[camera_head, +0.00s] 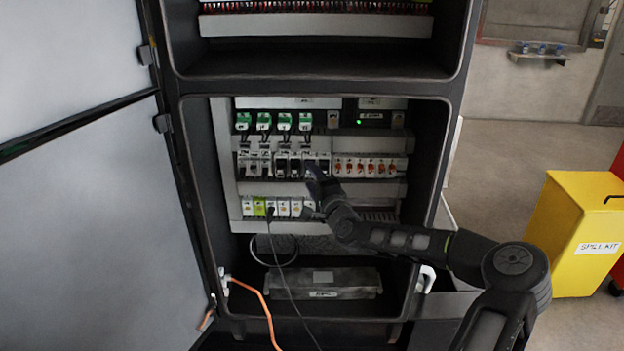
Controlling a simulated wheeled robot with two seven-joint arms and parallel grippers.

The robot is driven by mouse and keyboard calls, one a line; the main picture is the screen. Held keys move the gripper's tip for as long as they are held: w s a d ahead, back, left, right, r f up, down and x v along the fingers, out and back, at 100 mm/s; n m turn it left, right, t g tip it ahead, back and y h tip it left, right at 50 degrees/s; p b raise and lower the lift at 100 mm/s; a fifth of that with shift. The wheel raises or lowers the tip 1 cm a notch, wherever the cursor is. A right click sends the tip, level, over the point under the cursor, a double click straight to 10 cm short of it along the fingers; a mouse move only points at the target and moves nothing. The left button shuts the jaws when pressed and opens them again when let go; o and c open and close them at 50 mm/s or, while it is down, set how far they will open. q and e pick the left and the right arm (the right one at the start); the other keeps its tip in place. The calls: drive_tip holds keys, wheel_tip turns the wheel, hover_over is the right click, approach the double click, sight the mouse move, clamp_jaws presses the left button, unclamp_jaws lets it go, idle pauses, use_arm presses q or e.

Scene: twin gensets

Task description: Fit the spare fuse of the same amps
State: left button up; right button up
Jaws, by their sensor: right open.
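My right arm comes in from the lower right, and its dark gripper (314,190) is inside the open cabinet (440,220), in front of the panel. The gripper is open; its fingers are small and dark against the modules behind. Behind and around it is a row of black and white switch modules (282,164). A row of modules with orange-red marks (365,167) is to its right. White and yellow-green modules (260,207) are below left of it. I cannot pick out a spare fuse or read any amps marking. My left gripper is not in view.
The grey cabinet door (70,200) stands open on the left. Green-topped modules (264,122) are higher up. A dark cable and an orange cable (264,305) hang low. A labelled dark box (323,284) lies on the cabinet floor. A yellow spill kit bin (570,235) stands right.

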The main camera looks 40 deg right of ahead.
drive_tip(key=shift+s+d, duration=0.1)
drive_tip(key=b+v, duration=0.1)
drive_tip(key=v, duration=0.6)
drive_tip(key=shift+s, duration=0.3)
idle(0.4)
